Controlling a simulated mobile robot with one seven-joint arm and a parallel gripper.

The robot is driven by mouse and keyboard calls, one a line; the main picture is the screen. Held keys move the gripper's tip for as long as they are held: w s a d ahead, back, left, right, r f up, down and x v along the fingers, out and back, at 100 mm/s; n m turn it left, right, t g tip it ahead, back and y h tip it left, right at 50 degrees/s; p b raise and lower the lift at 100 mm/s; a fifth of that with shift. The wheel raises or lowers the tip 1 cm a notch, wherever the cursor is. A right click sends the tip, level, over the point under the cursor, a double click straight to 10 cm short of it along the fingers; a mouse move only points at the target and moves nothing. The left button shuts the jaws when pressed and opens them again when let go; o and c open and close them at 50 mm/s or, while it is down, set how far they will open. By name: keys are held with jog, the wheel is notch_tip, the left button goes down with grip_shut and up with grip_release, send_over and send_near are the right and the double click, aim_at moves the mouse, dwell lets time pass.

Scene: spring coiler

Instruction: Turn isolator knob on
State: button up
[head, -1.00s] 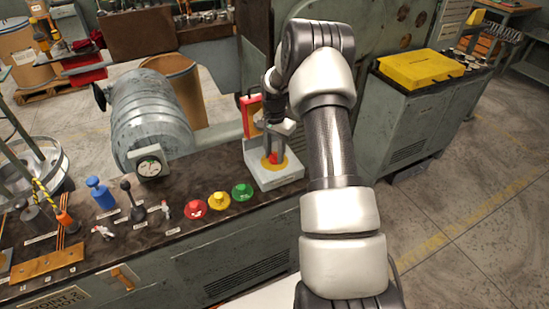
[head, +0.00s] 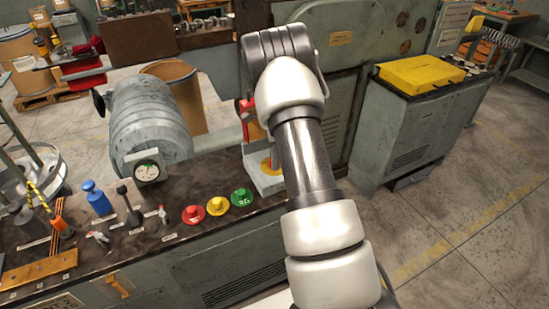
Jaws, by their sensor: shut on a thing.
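The isolator (head: 268,187) is a pale grey box with a yellow round plate at the right end of the bench top. Its red knob (head: 274,165) shows only as a small strip beside my arm. My gripper (head: 272,150) is at the knob, shut on it. My forearm and wrist hide most of the gripper, the knob and the box's right side, so the knob's angle cannot be read.
Red (head: 193,214), yellow (head: 217,206) and green (head: 241,197) buttons sit left of the isolator. A pressure gauge (head: 147,171), a black-knobbed lever (head: 129,205) and a blue-topped part (head: 97,197) stand further left. A red-framed part (head: 249,120) rises behind the isolator.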

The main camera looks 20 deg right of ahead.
jog(key=shift+m, duration=0.5)
jog(key=o, duration=1.1)
jog(key=shift+c, duration=0.2)
